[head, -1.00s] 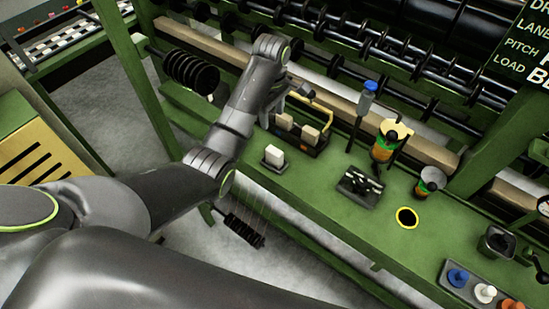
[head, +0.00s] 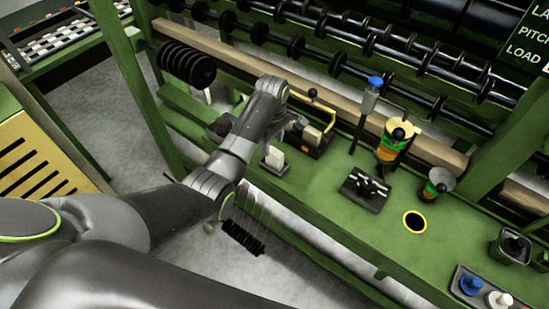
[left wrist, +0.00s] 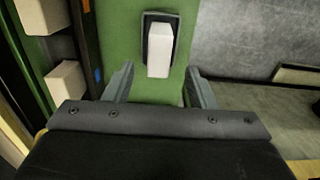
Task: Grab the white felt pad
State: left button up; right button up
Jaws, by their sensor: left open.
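The white felt pad (head: 274,155) is a small pale block standing in a dark holder on the green bench, just to the right of my left forearm. In the left wrist view the pad (left wrist: 159,50) sits in its black holder (left wrist: 172,20), ahead of the jaws and roughly centred between them. My left gripper (left wrist: 160,90) is open and empty, with one finger on each side of the view. In the head view my arm hides most of this gripper. My right gripper is not in view.
A dark caddy with a yellow handle (head: 328,110) and tan blocks stands close behind the pad. A black fixture (head: 365,190), a yellow-ringed hole (head: 414,222) and a blue-topped tool (head: 375,83) are further right. Floor lies beyond the bench's front edge.

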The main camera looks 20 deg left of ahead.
aim_at(275, 152)
pick_arm(q)
jog(key=shift+d+f, duration=0.15)
jog(key=shift+f, duration=1.15)
jog(key=shift+d+f, duration=0.1)
jog(key=shift+f, duration=1.15)
